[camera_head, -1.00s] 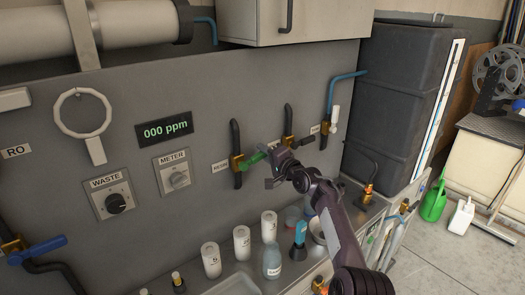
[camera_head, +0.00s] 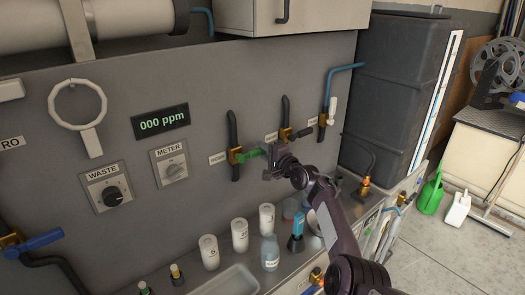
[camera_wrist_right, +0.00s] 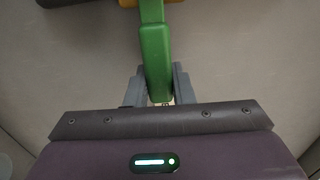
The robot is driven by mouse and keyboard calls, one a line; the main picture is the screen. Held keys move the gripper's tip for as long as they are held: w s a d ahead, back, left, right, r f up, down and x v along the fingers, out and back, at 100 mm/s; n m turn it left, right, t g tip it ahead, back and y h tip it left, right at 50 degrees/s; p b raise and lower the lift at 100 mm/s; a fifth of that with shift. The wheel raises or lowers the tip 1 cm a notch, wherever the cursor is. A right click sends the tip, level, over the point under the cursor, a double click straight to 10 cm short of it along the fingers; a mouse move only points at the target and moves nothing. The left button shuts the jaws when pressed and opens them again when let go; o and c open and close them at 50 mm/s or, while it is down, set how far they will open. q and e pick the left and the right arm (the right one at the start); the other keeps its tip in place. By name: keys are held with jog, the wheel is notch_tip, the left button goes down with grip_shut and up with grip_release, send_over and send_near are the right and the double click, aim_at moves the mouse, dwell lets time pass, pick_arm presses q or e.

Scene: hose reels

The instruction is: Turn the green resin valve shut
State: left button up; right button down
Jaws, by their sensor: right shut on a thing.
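The green resin valve handle (camera_head: 250,155) sticks out to the right from a brass valve body (camera_head: 235,156) on a black pipe on the grey panel. It points roughly sideways, across the upright pipe. My right gripper (camera_head: 271,153) is shut on the outer end of the green handle. In the right wrist view the green handle (camera_wrist_right: 155,60) runs down between the two grey fingers (camera_wrist_right: 158,85), which touch its sides. My left gripper is not in the head view.
A second valve with a dark handle (camera_head: 303,133) is just right of my gripper. A blue-handled valve (camera_head: 40,241) is at lower left. The display (camera_head: 161,120) reads 000 ppm.

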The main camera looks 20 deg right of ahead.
jog(key=c, duration=1.2)
grip_release()
jog(key=shift+c, duration=0.2)
jog(key=v, duration=0.7)
jog(key=shift+s+d, duration=0.15)
jog(key=shift+s, duration=0.2)
